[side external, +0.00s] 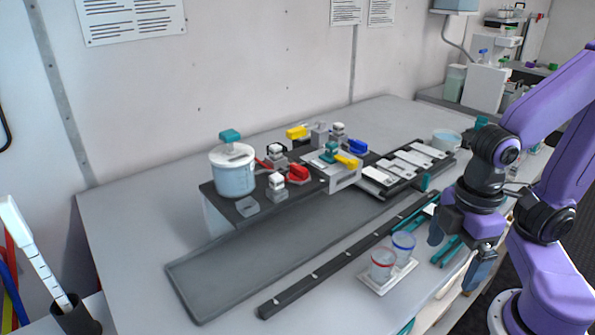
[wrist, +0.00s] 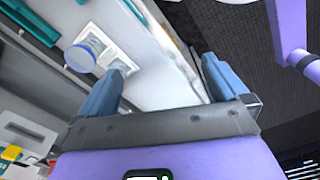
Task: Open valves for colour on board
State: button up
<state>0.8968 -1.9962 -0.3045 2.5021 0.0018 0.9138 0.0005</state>
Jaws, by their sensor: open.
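A dark raised platform (side external: 255,222) carries several small valves with coloured handles. I see a red handle (side external: 298,172), a yellow handle (side external: 297,132) at the back, a blue handle (side external: 357,147), and another yellow handle (side external: 345,160) beside a teal part (side external: 329,151). Another red part shows partly behind the front white-topped fitting (side external: 276,181). Which valves are open is too small to tell. A row of white plates (side external: 415,158) lies on a dark rack to the right; any colour marking is unreadable. My gripper (side external: 458,256) is open and empty, right of the platform and apart from the valves; its fingers show in the wrist view (wrist: 160,82).
A clear tub (side external: 233,180) with a teal-handled lid stands at the platform's left end. A red-rimmed cup (side external: 382,264) and a blue-rimmed cup (side external: 403,246) stand on a white tray near my gripper. A dark rail (side external: 325,272) crosses the table. The table's left side is clear.

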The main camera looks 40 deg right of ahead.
jog(key=shift+c, duration=1.2)
jog(key=shift+w+a+r, duration=0.1)
jog(key=shift+w+a, duration=0.05)
jog(key=shift+c, duration=1)
jog(key=w+a+r+n, duration=0.1)
jog(key=w+a+r, duration=0.5)
jog(key=w, duration=0.2)
notch_tip(320, 180, up, 15)
jog(key=n, duration=0.4)
send_over(299, 167)
notch_tip(299, 167, down, 18)
jog(key=shift+r, duration=0.25)
